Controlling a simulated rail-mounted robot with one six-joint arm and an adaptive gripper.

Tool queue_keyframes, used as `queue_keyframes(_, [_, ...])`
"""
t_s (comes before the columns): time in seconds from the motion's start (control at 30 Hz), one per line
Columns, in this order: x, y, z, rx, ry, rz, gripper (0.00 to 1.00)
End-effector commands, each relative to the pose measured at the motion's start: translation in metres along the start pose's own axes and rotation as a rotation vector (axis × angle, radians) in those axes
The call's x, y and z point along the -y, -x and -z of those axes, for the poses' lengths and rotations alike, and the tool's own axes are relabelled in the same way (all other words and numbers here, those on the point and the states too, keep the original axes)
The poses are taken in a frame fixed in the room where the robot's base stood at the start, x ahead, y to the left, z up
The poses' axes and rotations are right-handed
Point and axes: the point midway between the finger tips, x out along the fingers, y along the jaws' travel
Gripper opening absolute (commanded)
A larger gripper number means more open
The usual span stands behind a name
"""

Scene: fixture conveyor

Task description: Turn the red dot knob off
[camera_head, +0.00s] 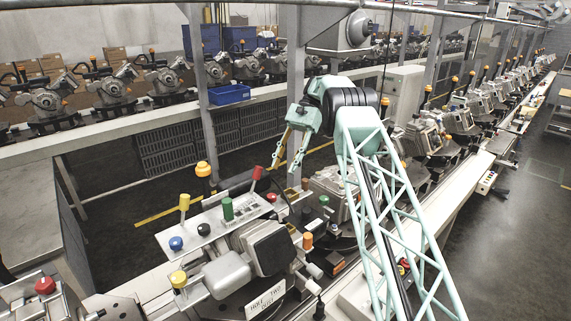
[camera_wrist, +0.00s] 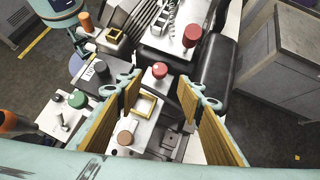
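In the wrist view a round red knob (camera_wrist: 160,69) with a small pale mark on top stands on a light block, just beyond and between my fingertips in the picture. A taller red knob (camera_wrist: 192,33) is farther up. In the head view a low red knob (camera_head: 271,197) and a taller dark red one (camera_head: 257,173) are on or near the white panel (camera_head: 172,241). I cannot tell which one is the red dot knob. My gripper (camera_head: 284,167) is open and empty above the panel; its spread yellow fingers also show in the wrist view (camera_wrist: 158,84). Neither finger visibly touches a knob.
Near the panel are a green knob (camera_head: 227,208), a blue knob (camera_head: 176,243) and yellow knobs (camera_head: 184,202).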

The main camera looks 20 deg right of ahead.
Motion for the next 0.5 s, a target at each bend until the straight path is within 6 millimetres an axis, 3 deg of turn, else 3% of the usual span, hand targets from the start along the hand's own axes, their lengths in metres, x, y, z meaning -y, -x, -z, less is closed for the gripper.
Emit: queue_keyframes(0.5, [-0.0002, 0.0059, -0.0004, 0.0, 0.0, 0.0, 0.35])
